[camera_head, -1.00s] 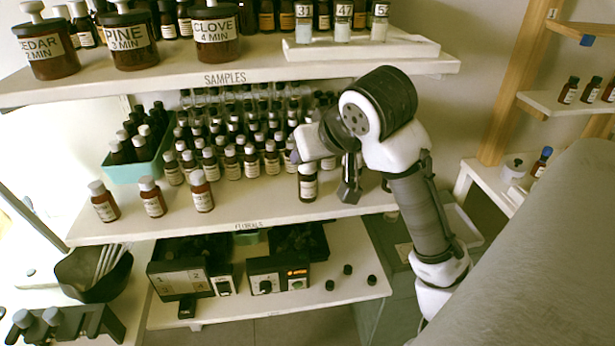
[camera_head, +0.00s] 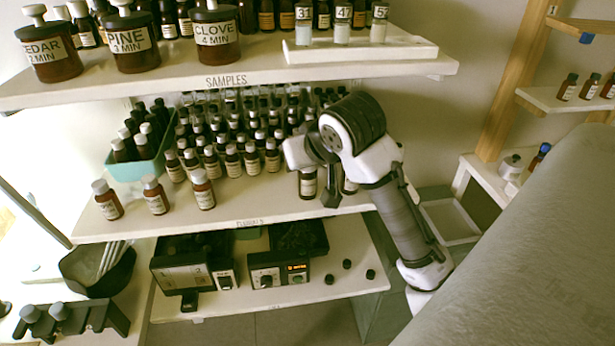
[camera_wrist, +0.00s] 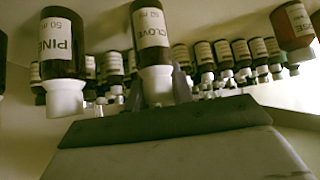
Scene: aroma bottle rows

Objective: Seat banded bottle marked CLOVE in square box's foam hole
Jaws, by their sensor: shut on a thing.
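In the wrist view, which is upside down, a brown bottle marked CLOVE (camera_wrist: 152,28) with a white cap stands at the centre. My gripper (camera_wrist: 160,88) is shut on it around the cap, with a greyish finger beside the cap. In the head view my gripper (camera_head: 305,162) is at the front right of the middle shelf, over a dark bottle (camera_head: 308,186) whose label I cannot read. The bottle appears upright at shelf level; whether its base touches cannot be told. I cannot make out a square box with a foam hole.
Several bottles (camera_head: 232,160) fill the back of the middle shelf (camera_head: 250,208). A teal crate (camera_head: 137,170) stands left. The upper shelf (camera_head: 225,82) overhangs.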

